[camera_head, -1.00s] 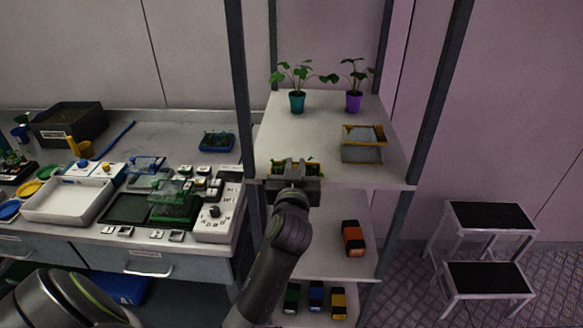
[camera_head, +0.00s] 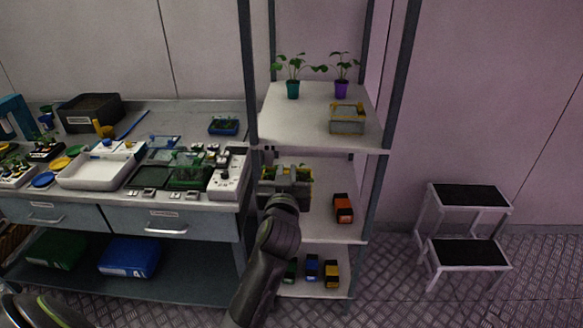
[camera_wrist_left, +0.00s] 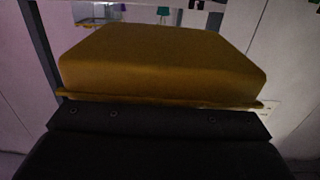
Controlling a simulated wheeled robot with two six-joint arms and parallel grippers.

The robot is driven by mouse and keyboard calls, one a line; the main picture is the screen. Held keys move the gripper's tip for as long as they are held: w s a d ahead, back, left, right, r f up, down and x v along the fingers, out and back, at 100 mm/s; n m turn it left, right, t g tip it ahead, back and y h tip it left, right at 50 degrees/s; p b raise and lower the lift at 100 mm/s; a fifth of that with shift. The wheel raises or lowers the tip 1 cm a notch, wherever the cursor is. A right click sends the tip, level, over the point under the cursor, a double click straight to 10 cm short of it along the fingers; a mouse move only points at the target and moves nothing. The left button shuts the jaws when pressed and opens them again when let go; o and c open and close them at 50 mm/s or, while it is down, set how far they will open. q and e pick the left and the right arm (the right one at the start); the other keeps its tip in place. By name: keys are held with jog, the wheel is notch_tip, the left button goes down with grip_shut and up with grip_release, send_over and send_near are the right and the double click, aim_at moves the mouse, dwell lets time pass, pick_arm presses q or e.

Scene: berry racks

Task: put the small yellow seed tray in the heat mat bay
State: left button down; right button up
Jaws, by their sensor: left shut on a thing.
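My left gripper (camera_head: 287,184) is shut on the small yellow seed tray (camera_head: 266,174). Green seedlings show at its edges, but the gripper hides most of it. In the left wrist view the tray (camera_wrist_left: 160,65) fills the middle as a plain yellow block against the dark gripper. The tray is held in the air at the left of the rack, seen below the top shelf's front edge. On the bench a dark mat area (camera_head: 150,178) lies beside a white control box (camera_head: 229,178), with a clear-lidded green tray (camera_head: 188,172) on it. Whether this is the heat mat bay I cannot tell.
The rack's top shelf (camera_head: 300,118) bears two potted plants and a yellow-rimmed bin (camera_head: 348,121). An orange item (camera_head: 343,208) stands on the shelf below. A rack post (camera_head: 247,75) stands between bench and rack. A white tray (camera_head: 97,170) and a blue tray (camera_head: 223,126) occupy the bench.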

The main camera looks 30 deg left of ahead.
pick_arm(q)
jog(key=shift+s+d+r, duration=0.15)
jog(key=shift+s+d, duration=0.05)
jog(key=shift+s, duration=0.15)
jog(key=s+d+r+m+t+h, duration=0.1)
jog(key=s+d+r+m+h, duration=0.3)
jog(key=s+d+r+h, duration=0.3)
jog(key=shift+s+d+r+m, duration=0.15)
jog(key=shift+d+r+m, duration=0.15)
jog(key=shift+d+r, duration=0.25)
jog(key=shift+f, duration=0.1)
jog(key=s+d+f+m+g+h, duration=0.3)
jog(key=d+f+m+g+h, duration=0.2)
jog(key=d+m+g+h, duration=0.2)
jog(key=s+d+f+m+g+h, duration=0.4)
jog(key=d+m+g+h, duration=0.3)
jog(key=m+g+h, duration=0.2)
jog(key=shift+d+f+m+h, duration=0.35)
jog(key=shift+f+m+h, duration=0.2)
jog(key=shift+h, duration=0.45)
jog(key=shift+a, duration=0.1)
